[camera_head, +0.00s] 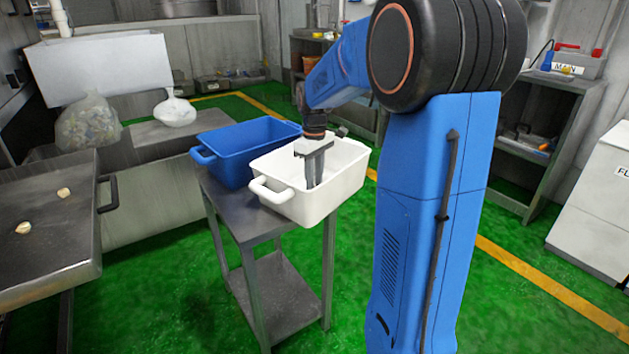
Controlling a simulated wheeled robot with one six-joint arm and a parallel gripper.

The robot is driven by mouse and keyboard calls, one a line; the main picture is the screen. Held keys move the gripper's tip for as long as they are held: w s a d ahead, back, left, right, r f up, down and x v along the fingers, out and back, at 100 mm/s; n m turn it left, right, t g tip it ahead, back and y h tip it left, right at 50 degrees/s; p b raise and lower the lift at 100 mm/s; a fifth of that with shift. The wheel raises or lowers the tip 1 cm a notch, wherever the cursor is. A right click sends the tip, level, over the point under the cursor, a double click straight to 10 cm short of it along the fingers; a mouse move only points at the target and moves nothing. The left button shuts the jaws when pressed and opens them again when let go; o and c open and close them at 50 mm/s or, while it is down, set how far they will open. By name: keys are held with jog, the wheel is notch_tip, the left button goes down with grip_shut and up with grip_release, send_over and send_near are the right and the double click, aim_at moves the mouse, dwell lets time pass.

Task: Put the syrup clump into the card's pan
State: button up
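My gripper (314,178) points down into the white pan (333,206), with its fingertips low inside the pan. From this side I cannot tell whether the fingers are open or shut, or whether anything is between them. A blue pan (207,172) stands against the white one on the same metal stand. Two small pale-brown clumps, one farther back (64,192) and one nearer (23,228), lie apart on the metal tray (60,250) at left. I cannot tell whether either is the syrup clump. No card is readable. The pans' floors are mostly hidden.
The metal stand (222,205) has a lower shelf (275,300). A clear bag (88,122) of mixed bits and a white bag (175,110) sit behind at left. A shelf unit (535,150) stands at right. Green floor (150,290) is open between tray and stand.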

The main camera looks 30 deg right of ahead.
jog(key=o, duration=1)
jog(key=shift+f, duration=0.1)
notch_tip(320, 180, up, 12)
jog(key=shift+r, duration=0.2)
dwell(0.3)
